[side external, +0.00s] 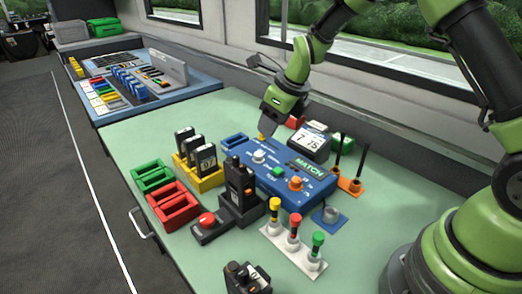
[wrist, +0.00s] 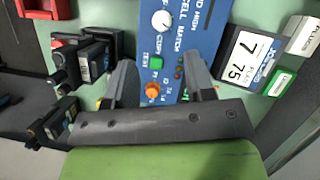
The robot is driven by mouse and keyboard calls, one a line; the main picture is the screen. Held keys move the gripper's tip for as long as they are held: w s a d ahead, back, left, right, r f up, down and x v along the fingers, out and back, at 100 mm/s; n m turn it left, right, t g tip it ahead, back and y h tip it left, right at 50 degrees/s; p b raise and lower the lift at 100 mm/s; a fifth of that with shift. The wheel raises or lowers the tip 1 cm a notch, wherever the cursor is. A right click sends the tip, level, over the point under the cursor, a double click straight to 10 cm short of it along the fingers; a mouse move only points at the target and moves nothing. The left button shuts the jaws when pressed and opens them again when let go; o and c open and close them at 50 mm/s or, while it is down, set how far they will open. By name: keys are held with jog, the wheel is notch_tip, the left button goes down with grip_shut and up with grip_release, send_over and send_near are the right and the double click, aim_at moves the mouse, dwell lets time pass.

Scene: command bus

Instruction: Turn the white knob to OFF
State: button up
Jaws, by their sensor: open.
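The white knob (side external: 259,156) stands near the left end of a blue box (side external: 310,197) marked MATCH. In the wrist view the white knob (wrist: 162,20) is near the top, beyond my fingertips; its pointing direction is too small to read. My gripper (side external: 268,124) hangs above and behind the knob, apart from it. In the wrist view my gripper (wrist: 158,64) is open, with its two fingers over the box and nothing held between them. An orange knob (side external: 296,183) and a green button (side external: 277,172) are on the same box.
A flip display (side external: 311,144) stands behind the box. A black radio (side external: 239,188), battery packs in a yellow holder (side external: 200,170) and red trays (side external: 174,206) lie left. Colored plungers (side external: 292,240) stand in front, screwdrivers (side external: 358,168) right. The green table's (side external: 150,140) back left is clear.

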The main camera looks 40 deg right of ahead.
aim_at(259, 154)
jog(key=shift+m, duration=0.3)
jog(key=x, duration=0.9)
jog(key=shift+f, duration=0.4)
jog(key=shift+c, duration=0.4)
grip_shut()
